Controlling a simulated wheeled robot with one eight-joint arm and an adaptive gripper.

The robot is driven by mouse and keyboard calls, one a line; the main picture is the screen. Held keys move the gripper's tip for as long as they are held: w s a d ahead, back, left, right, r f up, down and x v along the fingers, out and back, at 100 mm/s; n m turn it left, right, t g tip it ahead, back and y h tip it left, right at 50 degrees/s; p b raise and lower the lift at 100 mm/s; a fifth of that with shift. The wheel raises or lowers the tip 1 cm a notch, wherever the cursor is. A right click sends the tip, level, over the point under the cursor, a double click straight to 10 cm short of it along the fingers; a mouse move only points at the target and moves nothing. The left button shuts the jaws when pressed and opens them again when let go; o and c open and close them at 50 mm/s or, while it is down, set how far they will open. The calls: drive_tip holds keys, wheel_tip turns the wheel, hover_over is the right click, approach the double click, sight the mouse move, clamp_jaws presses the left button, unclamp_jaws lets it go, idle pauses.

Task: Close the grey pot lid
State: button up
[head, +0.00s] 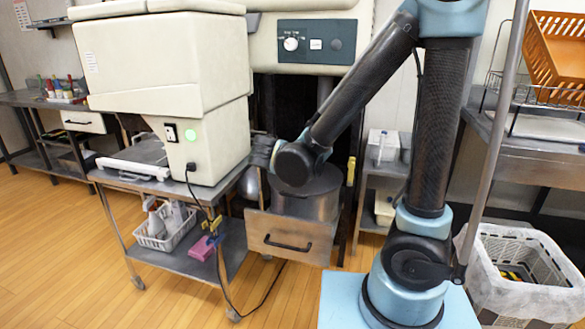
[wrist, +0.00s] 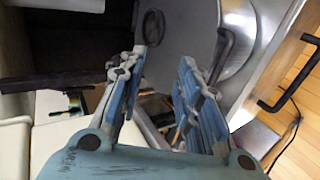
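The grey metal pot (head: 318,200) stands beneath the machine, partly hidden by my arm in the head view. In the wrist view, a broad grey disc that looks like the lid (wrist: 190,42) fills the top middle, with a dark round fitting near its left edge. A dark bar handle (wrist: 224,55) shows at its right. Shiny curved metal of the pot (wrist: 243,50) lies beyond. My gripper (wrist: 163,62) is open, its two blue fingers apart with nothing between them. I cannot tell whether a finger touches the lid. In the head view my wrist hides most of the gripper.
A drawer front (head: 290,238) with a black handle is below the pot. A large cream machine (head: 165,90) sits on a metal cart (head: 170,187) at left. A white bin (head: 525,270) stands at right. Open wooden floor (head: 60,260) lies at front left.

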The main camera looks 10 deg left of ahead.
drive_tip(key=v, duration=0.9)
drive_tip(key=shift+s, duration=0.3)
drive_tip(key=shift+r, duration=0.15)
drive_tip(key=w+d+f+m+g+h, duration=0.1)
drive_tip(key=w+d+f+m+g, duration=0.15)
drive_tip(key=d, duration=0.75)
drive_tip(key=w+d+f+m+g+h, duration=0.1)
drive_tip(key=d+m+g, duration=0.2)
drive_tip(key=d, duration=0.8)
drive_tip(key=s+d+f+m+g+y, duration=0.3)
drive_tip(key=s+d+f+m, duration=0.4)
drive_tip(key=s+d+m, duration=0.3)
drive_tip(key=shift+s+d+y, duration=0.4)
drive_tip(key=shift+s+d, duration=0.8)
drive_tip(key=shift+d, duration=0.45)
drive_tip(key=shift+f+m+g, duration=0.1)
drive_tip(key=shift+m+g, duration=0.15)
